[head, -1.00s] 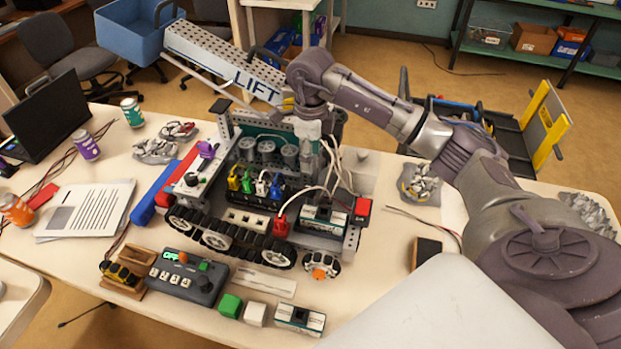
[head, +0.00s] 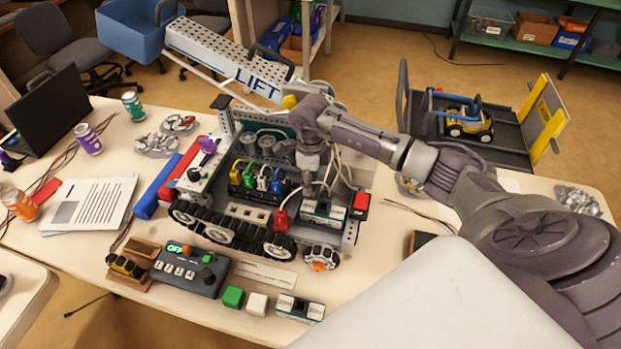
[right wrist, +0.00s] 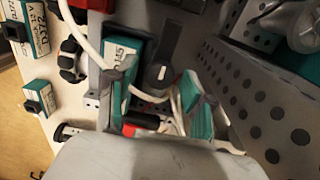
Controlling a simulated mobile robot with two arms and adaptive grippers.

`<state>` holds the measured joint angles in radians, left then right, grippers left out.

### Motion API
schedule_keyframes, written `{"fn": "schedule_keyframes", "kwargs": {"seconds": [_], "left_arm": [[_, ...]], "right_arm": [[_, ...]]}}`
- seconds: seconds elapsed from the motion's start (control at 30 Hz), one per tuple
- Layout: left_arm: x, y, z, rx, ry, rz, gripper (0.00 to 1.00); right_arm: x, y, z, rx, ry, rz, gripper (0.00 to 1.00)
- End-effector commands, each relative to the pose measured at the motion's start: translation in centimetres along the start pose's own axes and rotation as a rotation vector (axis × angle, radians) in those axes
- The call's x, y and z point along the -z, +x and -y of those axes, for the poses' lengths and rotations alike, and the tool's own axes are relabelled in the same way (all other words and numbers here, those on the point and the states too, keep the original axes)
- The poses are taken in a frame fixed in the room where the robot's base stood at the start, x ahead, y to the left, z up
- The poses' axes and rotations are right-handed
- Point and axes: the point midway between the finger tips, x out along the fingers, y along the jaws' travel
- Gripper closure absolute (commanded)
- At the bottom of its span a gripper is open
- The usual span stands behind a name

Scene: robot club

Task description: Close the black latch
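In the right wrist view a black latch (right wrist: 170,42), a flat lever with a round pivot bearing a white mark, stands beside a teal-and-white battery block (right wrist: 122,80). My right gripper (right wrist: 160,98) appears open, its fingers on either side of the area just below the latch's pivot. A white cable crosses in front there. In the head view my right gripper (head: 309,172) points down into the rear right part of the tracked robot (head: 265,228), and the latch is hidden behind it. Contact with the latch cannot be told. My left gripper is not in view.
A LIFT-labelled perforated beam (head: 215,58) rises behind the robot. White cables loop near my right gripper. A grey control box (head: 190,270), green block (head: 232,297) and white block (head: 257,304) lie in front. A perforated metal wall (right wrist: 265,110) flanks the gripper.

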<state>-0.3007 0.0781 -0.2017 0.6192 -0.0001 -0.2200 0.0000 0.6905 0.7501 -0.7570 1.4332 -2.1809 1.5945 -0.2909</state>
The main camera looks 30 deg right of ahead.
Motion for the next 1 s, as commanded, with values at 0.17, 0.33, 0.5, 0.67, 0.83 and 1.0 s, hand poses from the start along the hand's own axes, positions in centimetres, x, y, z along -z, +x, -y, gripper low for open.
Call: {"fn": "schedule_keyframes", "kwargs": {"seconds": [0.17, 0.33, 0.5, 0.67, 0.83, 1.0], "left_arm": [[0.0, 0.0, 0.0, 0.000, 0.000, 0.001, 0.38], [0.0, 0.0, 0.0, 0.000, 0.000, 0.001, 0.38], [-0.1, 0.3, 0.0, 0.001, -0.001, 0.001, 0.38], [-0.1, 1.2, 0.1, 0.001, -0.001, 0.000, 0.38], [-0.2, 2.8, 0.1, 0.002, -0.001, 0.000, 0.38], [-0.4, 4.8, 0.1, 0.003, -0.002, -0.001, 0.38]], "right_arm": [[0.0, 0.0, 0.0, 0.000, 0.000, 0.000, 0.83], [0.0, -0.1, 0.0, 0.000, 0.000, 0.000, 1.00], [0.0, 0.0, 0.1, 0.001, -0.014, 0.000, 1.00], [0.0, 0.2, 0.1, 0.001, -0.067, 0.000, 1.00], [0.0, 0.3, 0.1, 0.003, -0.176, 0.000, 1.00], [0.0, 0.5, 0.1, 0.003, -0.326, -0.001, 1.00]]}}
